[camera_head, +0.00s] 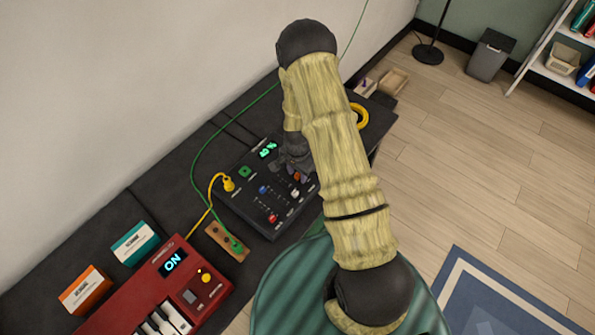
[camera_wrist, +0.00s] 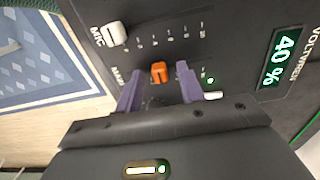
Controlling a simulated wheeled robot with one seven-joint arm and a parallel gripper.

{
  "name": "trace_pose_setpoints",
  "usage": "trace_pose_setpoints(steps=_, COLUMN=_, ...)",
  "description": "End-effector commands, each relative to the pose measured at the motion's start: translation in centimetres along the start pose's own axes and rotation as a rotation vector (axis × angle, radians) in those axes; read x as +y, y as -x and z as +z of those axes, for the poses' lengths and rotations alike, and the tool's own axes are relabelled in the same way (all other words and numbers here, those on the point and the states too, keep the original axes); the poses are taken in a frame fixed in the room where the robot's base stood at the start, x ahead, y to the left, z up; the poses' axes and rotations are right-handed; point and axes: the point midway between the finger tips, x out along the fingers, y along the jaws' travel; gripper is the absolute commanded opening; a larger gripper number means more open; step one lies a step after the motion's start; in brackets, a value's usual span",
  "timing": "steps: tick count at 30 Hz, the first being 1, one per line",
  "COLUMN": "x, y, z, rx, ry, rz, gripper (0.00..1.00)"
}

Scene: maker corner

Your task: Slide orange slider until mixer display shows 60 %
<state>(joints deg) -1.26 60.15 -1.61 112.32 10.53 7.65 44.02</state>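The orange slider (camera_wrist: 158,72) shows in the wrist view between the two purple fingertips of my gripper (camera_wrist: 159,77), with a gap on each side. My gripper is open, its fingers straddling the knob; I cannot tell whether either touches it. The black mixer (camera_head: 242,204) lies on the dark table in the head view, where my gripper (camera_head: 299,172) is over its right side and partly hides the slider. The mixer display (camera_wrist: 282,57) reads 40 % in green.
A white slider (camera_wrist: 114,34) sits beside the orange one. Blue (camera_head: 263,189) and red (camera_head: 272,218) sliders are further left on the mixer. A yellow plug (camera_head: 228,184) and green cable (camera_head: 194,160) lie left. A red keyboard (camera_head: 180,285) shows ON. A green round seat (camera_head: 290,290) stands in front.

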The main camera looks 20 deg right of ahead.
Motion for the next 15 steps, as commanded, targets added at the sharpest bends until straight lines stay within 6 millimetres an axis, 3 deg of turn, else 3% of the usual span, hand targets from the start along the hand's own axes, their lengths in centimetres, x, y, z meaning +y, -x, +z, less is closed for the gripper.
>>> trace_pose_setpoints(steps=6, x=-0.01, y=-0.01, z=0.00, rx=0.000, ry=0.000, rz=0.000, gripper=0.36)
trace_pose_setpoints(steps=12, x=0.00, y=0.00, z=0.00, rx=0.000, ry=0.000, rz=0.000, gripper=0.00)
trace_pose_setpoints(steps=15, x=0.00, y=0.01, z=0.01, rx=0.000, ry=0.000, rz=0.000, gripper=0.00)
